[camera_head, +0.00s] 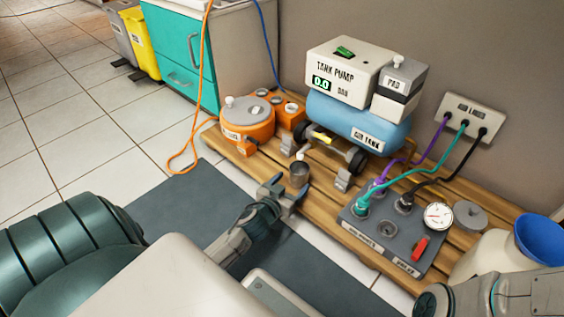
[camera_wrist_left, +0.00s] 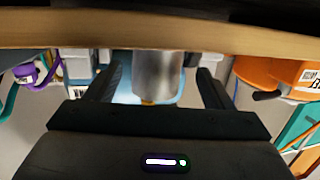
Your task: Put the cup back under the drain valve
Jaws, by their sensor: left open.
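The grey metal cup (camera_head: 299,174) stands upright at the front edge of the wooden pallet, in front of the blue air tank (camera_head: 372,128). The drain valve with its yellow handle (camera_head: 322,138) is low on the tank, behind the cup. My left gripper (camera_head: 284,190) is open just in front of the cup. In the left wrist view, which looks inverted, the cup (camera_wrist_left: 158,75) shows between the two spread fingers (camera_wrist_left: 158,88), with a gap on each side. My right gripper is not in view; only part of the right arm shows at lower right.
An orange canister (camera_head: 247,125) stands left of the cup on the pallet (camera_head: 335,210). A grey hose panel (camera_head: 385,232) with a gauge (camera_head: 438,216) is to the right. The tank pump (camera_head: 345,72) sits on the tank. Free floor lies at left.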

